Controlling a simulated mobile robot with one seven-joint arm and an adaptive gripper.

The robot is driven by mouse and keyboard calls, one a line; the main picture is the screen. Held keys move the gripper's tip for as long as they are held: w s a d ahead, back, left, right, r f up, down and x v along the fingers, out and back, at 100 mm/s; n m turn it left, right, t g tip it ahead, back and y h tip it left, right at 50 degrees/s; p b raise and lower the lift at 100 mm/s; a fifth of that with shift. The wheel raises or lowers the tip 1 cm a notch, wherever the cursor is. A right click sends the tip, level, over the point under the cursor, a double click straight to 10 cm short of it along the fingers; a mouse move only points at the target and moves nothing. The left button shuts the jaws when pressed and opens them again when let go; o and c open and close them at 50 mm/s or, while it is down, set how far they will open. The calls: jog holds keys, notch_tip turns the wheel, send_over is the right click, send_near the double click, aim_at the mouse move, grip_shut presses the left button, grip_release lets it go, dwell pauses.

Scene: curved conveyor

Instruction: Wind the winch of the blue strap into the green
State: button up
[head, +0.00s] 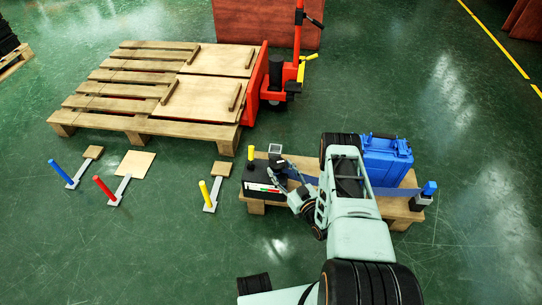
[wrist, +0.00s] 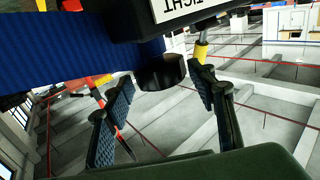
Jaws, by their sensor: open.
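The winch box (head: 258,175) is a black block at the left end of the small wooden pallet, with a white strip bearing red and green marks (head: 263,188) on its front. The blue strap (head: 312,180) runs from it to the right, partly hidden by my arm. It also fills the upper left of the wrist view (wrist: 60,45). My gripper (head: 281,170) is at the winch's right side. In the wrist view my gripper (wrist: 164,88) is open, its fingers on either side of a short black round knob (wrist: 163,73) under a white label. Contact cannot be told.
A blue case (head: 385,160) sits on the small pallet (head: 400,209), behind my arm. A blue-topped post (head: 427,192) stands at its right end. A large pallet (head: 150,85) with a red jack is behind.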

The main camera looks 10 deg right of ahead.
aim_at(273, 158)
jog(key=b+x, duration=0.2)
jog(key=x, duration=0.6)
jog(key=shift+w+a, duration=0.15)
jog(key=shift+w, duration=0.25)
jog(key=shift+f, duration=0.1)
jog(key=c, duration=1.1)
jog(key=shift+c, duration=0.6)
jog(key=shift+s+f, duration=0.1)
jog(key=shift+s, duration=0.05)
jog(key=shift+c, duration=0.4)
